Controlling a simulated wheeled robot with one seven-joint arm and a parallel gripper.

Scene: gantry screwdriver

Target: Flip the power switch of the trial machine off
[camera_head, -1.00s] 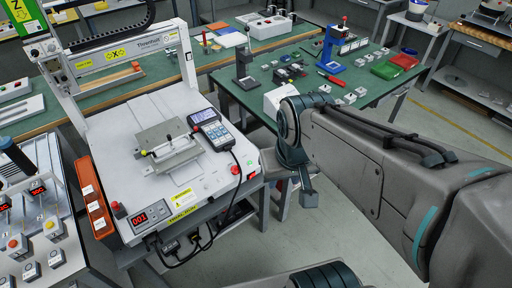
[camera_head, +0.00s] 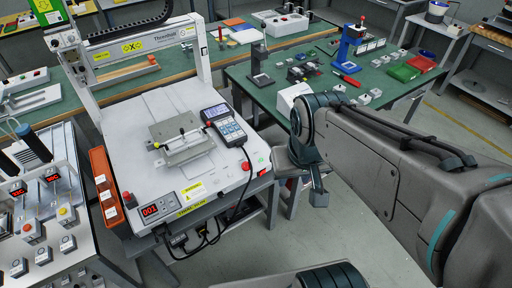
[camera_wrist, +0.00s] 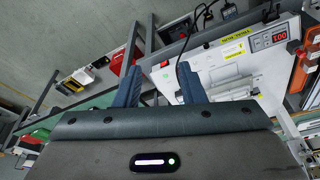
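The trial machine (camera_head: 140,120) is a white gantry machine with a flat bed and a lit red display reading 001. A small red rocker-like part, which looks like the power switch (camera_head: 264,172), sits at its right front corner, with a small green spot beside it. In the wrist view a red spot that looks like the same switch (camera_wrist: 165,63) shows between my fingertips, beyond them. My gripper (camera_wrist: 160,72) has two blue fingers standing apart, with nothing between them. In the head view my gripper (camera_head: 319,197) hangs right of the machine's corner, apart from it.
A handheld keypad (camera_head: 224,125) with a cable lies on the bed, near a red round button (camera_head: 246,166). Cables (camera_head: 205,235) hang below the front edge. A green table (camera_head: 260,100) with small parts stands behind. Open floor lies front right.

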